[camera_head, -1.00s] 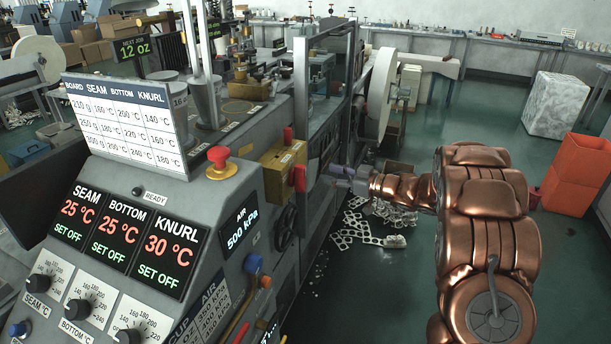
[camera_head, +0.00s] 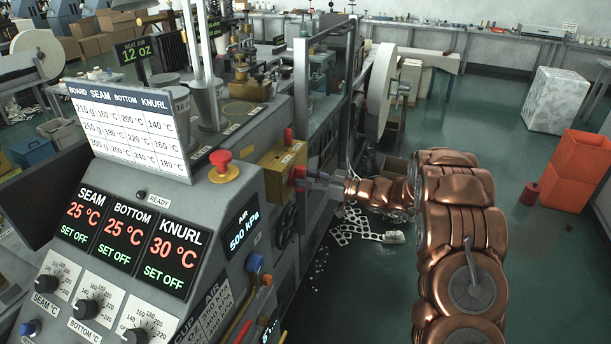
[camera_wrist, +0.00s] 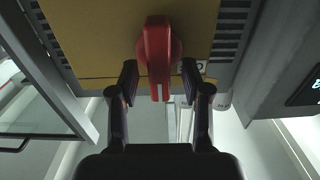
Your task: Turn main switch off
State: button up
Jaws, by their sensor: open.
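The main switch is a red handle (camera_wrist: 158,60) on a yellow box (camera_wrist: 95,38) in the wrist view. In the head view the red switch (camera_head: 297,173) shows on the side of the yellow box (camera_head: 277,178). My gripper (camera_wrist: 157,85) is open, with one finger on each side of the handle's lower end. I cannot tell whether either finger touches it. In the head view my gripper (camera_head: 318,180) reaches the switch from the right, and its fingertips are small and partly hidden there.
The grey control panel (camera_head: 150,200) with a red mushroom button (camera_head: 221,162) stands left of the switch. A large pale wheel (camera_head: 380,92) is behind. Scrap sheets (camera_head: 355,226) lie on the floor.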

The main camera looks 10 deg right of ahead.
jog(key=shift+w+a, duration=0.15)
jog(key=shift+a, duration=0.05)
grip_shut()
dwell(0.4)
